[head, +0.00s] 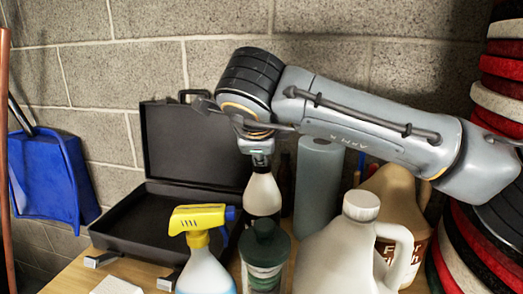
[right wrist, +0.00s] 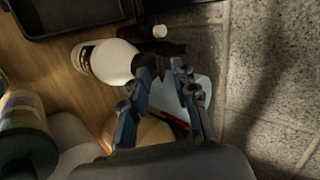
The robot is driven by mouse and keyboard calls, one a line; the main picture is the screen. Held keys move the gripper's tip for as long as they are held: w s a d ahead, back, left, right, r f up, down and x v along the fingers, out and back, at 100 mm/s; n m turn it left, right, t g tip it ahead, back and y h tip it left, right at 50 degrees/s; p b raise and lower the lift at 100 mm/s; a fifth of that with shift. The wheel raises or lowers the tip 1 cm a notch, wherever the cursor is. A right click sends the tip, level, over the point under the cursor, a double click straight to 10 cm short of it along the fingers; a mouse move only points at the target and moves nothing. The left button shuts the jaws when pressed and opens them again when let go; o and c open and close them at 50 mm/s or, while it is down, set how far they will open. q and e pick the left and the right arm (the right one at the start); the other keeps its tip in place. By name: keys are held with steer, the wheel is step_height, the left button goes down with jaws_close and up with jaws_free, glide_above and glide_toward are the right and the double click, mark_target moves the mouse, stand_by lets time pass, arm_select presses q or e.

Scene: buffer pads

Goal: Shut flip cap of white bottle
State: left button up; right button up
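The white bottle (head: 262,192) stands upright on the wooden table, right of the open black case. Its top and flip cap are hidden by my right gripper (head: 258,158), which points down right above it. In the right wrist view the white bottle (right wrist: 108,62) has its top end at the left finger of my right gripper (right wrist: 165,66). The two fingertips are a small gap apart, with nothing seen held between them. Whether a finger touches the cap, and how the cap stands, I cannot tell. My left gripper is not in view.
A yellow-headed spray bottle (head: 200,220), a dark green bottle (head: 265,250) and a large white jug (head: 345,250) stand in front. A grey-blue roll (head: 318,180) and a brown jug (head: 395,200) are behind. The black case (head: 190,150) is left. Pads (head: 497,104) are stacked right.

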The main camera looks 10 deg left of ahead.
steer(key=v, duration=0.6)
steer(key=shift+s+r, duration=0.25)
steer(key=shift+s, duration=0.05)
